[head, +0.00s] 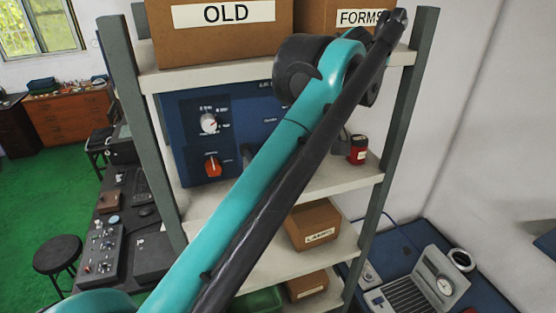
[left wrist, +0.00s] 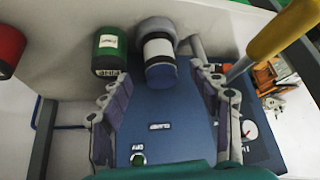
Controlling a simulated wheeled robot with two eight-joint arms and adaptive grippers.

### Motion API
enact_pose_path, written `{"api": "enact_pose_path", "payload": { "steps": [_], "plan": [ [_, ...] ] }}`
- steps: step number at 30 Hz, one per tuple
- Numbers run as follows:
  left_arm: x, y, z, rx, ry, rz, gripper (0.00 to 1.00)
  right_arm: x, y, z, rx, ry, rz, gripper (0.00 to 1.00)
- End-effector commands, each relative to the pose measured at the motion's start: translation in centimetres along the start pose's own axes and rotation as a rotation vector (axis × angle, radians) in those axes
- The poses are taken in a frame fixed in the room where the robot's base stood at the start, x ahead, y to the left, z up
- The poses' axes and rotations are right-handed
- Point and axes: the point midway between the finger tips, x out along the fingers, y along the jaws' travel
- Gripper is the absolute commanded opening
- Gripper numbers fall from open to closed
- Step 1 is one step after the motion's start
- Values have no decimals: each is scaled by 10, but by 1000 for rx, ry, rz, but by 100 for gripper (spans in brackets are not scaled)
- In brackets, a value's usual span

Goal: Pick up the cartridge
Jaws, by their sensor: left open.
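In the left wrist view a cylinder with a white band, a blue end and a grey collar (left wrist: 159,50) lies just beyond my fingertips; it looks like the cartridge, though no label on it is readable. My left gripper (left wrist: 156,78) is open, one finger on each side of the blue end. I see no clear contact. In the head view my teal and black arm crosses in front of the shelves and hides the gripper and this cylinder. My right gripper is in neither view.
A green can (left wrist: 109,50) stands close beside the cylinder, and a red can (left wrist: 10,50) is farther left. The red can also shows on the shelf (head: 357,150). A blue instrument box (head: 195,120) with knobs takes up the shelf's left. A yellow handle (left wrist: 283,28) is at the right.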

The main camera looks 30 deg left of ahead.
Motion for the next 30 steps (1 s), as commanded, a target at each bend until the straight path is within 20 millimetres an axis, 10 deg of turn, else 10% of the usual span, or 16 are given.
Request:
{"api": "enact_pose_path", "payload": {
  "steps": [14, 21, 30],
  "plan": [
    [22, 0, -14, 0, -1, 0, 62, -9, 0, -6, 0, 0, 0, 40],
    [21, 0, -14, 0, -1, 0, 2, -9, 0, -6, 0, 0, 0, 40],
    [21, 0, -14, 0, -1, 0, 0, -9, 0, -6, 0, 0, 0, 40]
  ]
}}
